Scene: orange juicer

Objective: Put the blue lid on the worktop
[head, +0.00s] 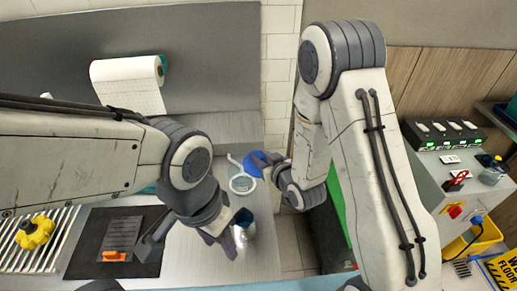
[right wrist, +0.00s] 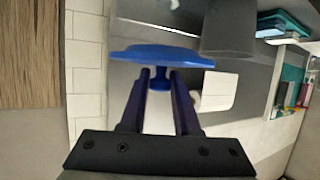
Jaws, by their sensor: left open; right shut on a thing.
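The blue lid (head: 256,162) is in my right gripper (head: 268,163), raised at the right edge of the grey worktop (head: 195,265) in the head view. In the right wrist view the lid (right wrist: 160,52) is a wide blue disc, and my right gripper (right wrist: 160,78) is shut on the knob beneath it. My left gripper (head: 227,240) is open, low over the worktop, beside a small metallic cup (head: 246,233). Whether its fingers touch the cup cannot be told.
A white ring-shaped item (head: 242,183) lies close to the lid. A paper towel roll (head: 128,80) is at the back. A control box (head: 450,170) stands at right. The front worktop has bare room.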

